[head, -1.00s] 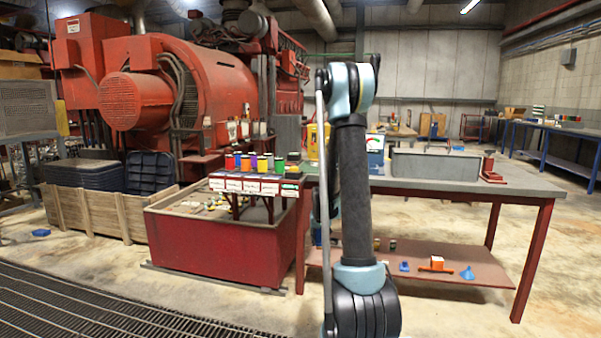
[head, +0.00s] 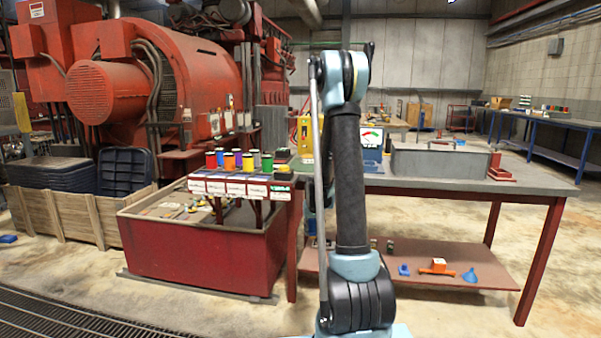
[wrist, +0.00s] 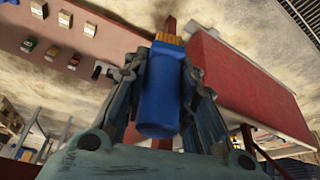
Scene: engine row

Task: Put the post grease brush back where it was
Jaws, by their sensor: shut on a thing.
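In the wrist view, my gripper (wrist: 162,64) is shut on a brush with a thick blue handle (wrist: 160,100) and orange-tan bristles (wrist: 168,41). The brush lies between the two fingers, bristles pointing away from the wrist. In the head view my arm stands upright in front of the table, and the gripper and brush are not visible. Which spot the brush came from cannot be told from these frames.
A red tub (head: 190,252) stands left of my arm, with a row of coloured cups (head: 239,160) above it. The grey-topped table (head: 430,180) carries a grey bin (head: 440,163). Its lower shelf (head: 400,270) holds small items, including a blue funnel (head: 469,275).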

